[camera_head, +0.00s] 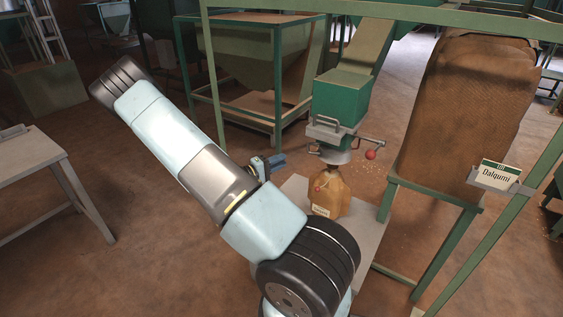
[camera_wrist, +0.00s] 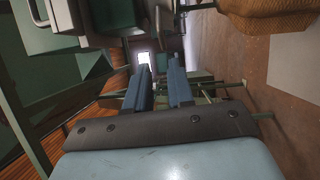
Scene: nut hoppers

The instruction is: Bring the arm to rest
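My arm crosses the middle of the head view, and my gripper (camera_head: 279,161) shows partly behind it, with blue fingers pointing right. In the wrist view my gripper (camera_wrist: 159,68) has its two blue fingers apart, with nothing between them. A brown bag with a label (camera_head: 329,194) stands upright under the green hopper spout (camera_head: 341,99), right of my gripper and apart from it in the picture. Part of the bag appears at the upper right of the wrist view (camera_wrist: 275,14), tilted by the camera's angle.
The bag stands on a pale platform (camera_head: 362,236). A valve handle with a red knob (camera_head: 370,154) sticks out by the spout. A large brown sack (camera_head: 462,110) stands on a green frame at right, near a "Dalqumi" sign (camera_head: 497,175). A pale table (camera_head: 28,150) is at left; floor between is clear.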

